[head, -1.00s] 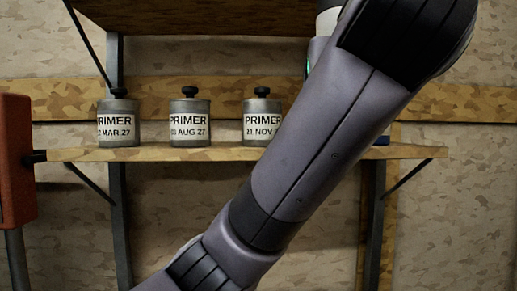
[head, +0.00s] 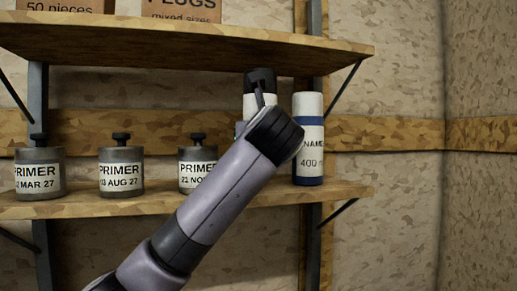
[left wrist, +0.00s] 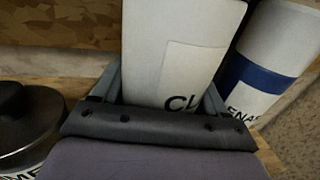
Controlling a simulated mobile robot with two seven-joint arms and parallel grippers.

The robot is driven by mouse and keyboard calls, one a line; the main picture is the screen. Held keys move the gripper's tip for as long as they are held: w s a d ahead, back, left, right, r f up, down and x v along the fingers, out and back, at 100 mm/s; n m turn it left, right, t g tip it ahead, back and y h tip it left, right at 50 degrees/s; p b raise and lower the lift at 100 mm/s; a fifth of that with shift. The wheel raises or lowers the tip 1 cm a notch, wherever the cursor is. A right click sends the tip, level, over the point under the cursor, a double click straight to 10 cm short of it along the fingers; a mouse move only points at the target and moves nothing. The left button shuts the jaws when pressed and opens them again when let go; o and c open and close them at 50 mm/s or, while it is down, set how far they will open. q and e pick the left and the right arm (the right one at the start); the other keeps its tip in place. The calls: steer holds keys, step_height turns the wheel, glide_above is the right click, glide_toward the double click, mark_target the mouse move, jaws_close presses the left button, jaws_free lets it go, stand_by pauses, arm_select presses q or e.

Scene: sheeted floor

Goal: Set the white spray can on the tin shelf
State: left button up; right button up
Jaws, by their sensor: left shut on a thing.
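My left gripper (left wrist: 165,108) is shut on a white spray can (left wrist: 172,50) whose label begins with "CL". In the head view the white can (head: 253,107) shows a dark top, and my left gripper hides its lower part. It is over the tin shelf (head: 95,208), between the rightmost primer tin (head: 192,165) and a white and blue enamel can (head: 309,125). I cannot tell whether its base touches the board. In the left wrist view the enamel can (left wrist: 262,65) is close on the right. My right gripper is not in view.
Two more primer tins, a middle one (head: 121,165) and a left one (head: 40,173), stand on the same shelf. An upper shelf (head: 190,45) with cardboard boxes (head: 180,8) overhangs close above the can. Metal brackets support both shelves.

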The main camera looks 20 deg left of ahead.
arm_select(q)
steer(key=shift+w+a+r, duration=0.15)
steer(key=shift+w+a, duration=0.05)
steer(key=shift+w, duration=0.2)
steer(key=shift+w+f, duration=0.15)
steer(key=shift+f, duration=1.7)
steer(key=shift+f, duration=0.1)
steer(key=o, duration=1.4)
steer(key=shift+f, duration=0.1)
steer(key=shift+c, duration=0.2)
steer(key=b+v, duration=0.2)
steer(key=v, duration=1)
